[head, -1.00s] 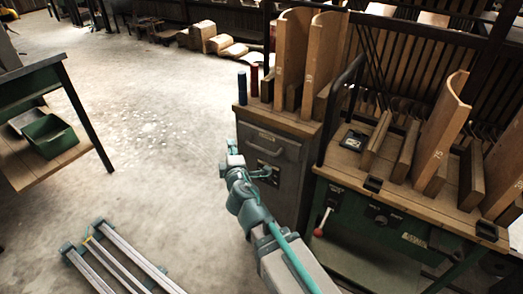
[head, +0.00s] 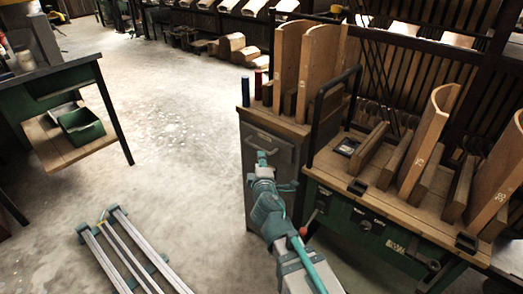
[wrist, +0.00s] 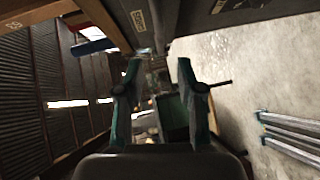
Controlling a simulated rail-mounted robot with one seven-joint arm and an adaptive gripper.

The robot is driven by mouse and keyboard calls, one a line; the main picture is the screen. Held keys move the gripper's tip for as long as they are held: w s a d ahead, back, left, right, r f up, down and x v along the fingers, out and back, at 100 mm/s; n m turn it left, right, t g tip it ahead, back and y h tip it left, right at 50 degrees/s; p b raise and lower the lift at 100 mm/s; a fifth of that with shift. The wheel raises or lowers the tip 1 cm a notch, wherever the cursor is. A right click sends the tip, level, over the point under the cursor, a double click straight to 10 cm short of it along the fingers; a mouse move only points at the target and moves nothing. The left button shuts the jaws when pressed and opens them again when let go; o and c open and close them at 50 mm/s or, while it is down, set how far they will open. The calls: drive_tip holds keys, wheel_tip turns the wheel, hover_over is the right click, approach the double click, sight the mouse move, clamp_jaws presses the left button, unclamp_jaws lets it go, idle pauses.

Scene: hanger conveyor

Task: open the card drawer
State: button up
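The card drawer (head: 281,147) is in the upper front of the grey metal cabinet (head: 253,193) with a wooden top. Its front looks flush with the cabinet, with a dark handle across it. My gripper (head: 262,156) is in front of this drawer, overlapping its lower part in the head view. I cannot tell whether it touches. In the wrist view my gripper (wrist: 158,68) is open, with two green fingers apart and nothing visible held between them. Dark cabinet panels with a pale label (wrist: 140,20) show tilted beyond the fingertips.
A blue cylinder (head: 245,92) and a red cylinder (head: 258,84) stand on the cabinet top beside tall curved wooden boards (head: 288,65). A green machine (head: 370,222) with a red-knobbed lever adjoins at right. Open floor (head: 165,150) lies left; metal rails (head: 130,250) lie nearer.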

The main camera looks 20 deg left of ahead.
sight(258, 148)
drive_tip(key=x, duration=0.9)
drive_tip(key=shift+w+a, duration=0.2)
drive_tip(key=shift+w, duration=0.15)
clamp_jaws()
